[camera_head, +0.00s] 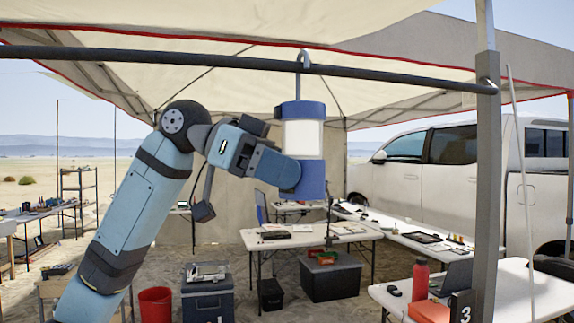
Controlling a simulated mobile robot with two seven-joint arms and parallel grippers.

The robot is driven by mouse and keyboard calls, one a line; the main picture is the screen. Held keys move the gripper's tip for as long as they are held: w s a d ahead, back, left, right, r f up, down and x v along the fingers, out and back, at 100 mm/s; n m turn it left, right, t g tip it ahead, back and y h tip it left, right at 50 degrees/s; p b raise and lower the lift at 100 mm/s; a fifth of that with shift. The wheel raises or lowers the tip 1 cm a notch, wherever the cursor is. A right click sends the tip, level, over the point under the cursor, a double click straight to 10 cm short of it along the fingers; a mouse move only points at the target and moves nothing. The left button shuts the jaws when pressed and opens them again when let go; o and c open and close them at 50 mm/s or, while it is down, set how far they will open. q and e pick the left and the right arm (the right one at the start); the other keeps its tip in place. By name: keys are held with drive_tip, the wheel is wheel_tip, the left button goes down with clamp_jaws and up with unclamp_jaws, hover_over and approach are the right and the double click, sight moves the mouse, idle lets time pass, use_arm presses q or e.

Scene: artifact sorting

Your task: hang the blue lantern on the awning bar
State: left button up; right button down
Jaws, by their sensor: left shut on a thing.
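The blue lantern (303,140) has a blue cap, a pale lit middle and a blue base. It is upright under the dark awning bar (200,58), which runs across the upper part of the head view. The lantern's hook (303,60) is at the bar, its curved top showing just above it; I cannot tell whether the bar bears its weight. My left gripper (296,178) is shut on the lantern's lower part, and its fingers are mostly hidden. My right gripper is not in view.
A grey post (486,180) holds the bar's right end. Behind are a work table (262,240), a cooler (207,298), a red bucket (155,304) and a black crate (331,278). A red bottle (420,278) stands at the right. A white pickup (440,185) is parked beyond.

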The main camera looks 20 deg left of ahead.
use_arm(q)
drive_tip(key=shift+f, duration=0.1)
drive_tip(key=o, duration=1.1)
drive_tip(key=shift+a, duration=0.1)
